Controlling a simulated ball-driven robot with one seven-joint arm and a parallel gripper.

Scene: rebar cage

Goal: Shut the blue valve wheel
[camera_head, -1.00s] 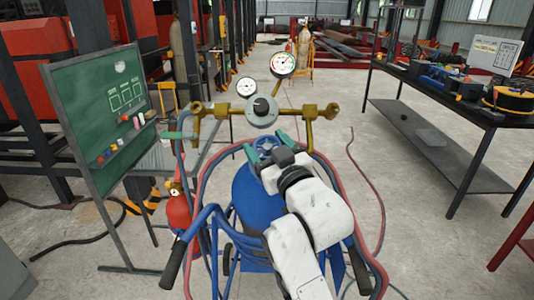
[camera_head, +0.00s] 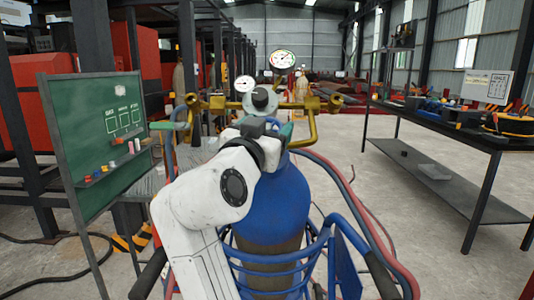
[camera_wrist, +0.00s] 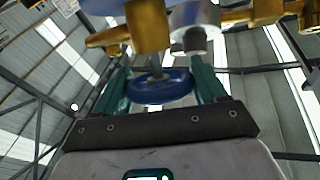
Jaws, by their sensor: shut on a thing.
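The blue valve wheel (camera_wrist: 160,87) sits between the two green fingers of my gripper (camera_wrist: 162,86) in the wrist view, and my gripper is shut on it. In the head view my white wrist hides the wheel, and only a bit of green finger (camera_head: 287,131) shows at the top of the blue cylinder (camera_head: 280,195). The brass regulator bar (camera_head: 300,103) with its round grey knob (camera_head: 264,100) is just above the gripper. Brass fittings (camera_wrist: 148,25) also show close above the wheel in the wrist view.
Two gauges (camera_head: 282,60) stand above the regulator. Red and blue hoses (camera_head: 365,215) loop down the cylinder's right side. A green chalkboard (camera_head: 97,140) stands at left, and a black workbench (camera_head: 450,130) at right. Open floor lies between cylinder and bench.

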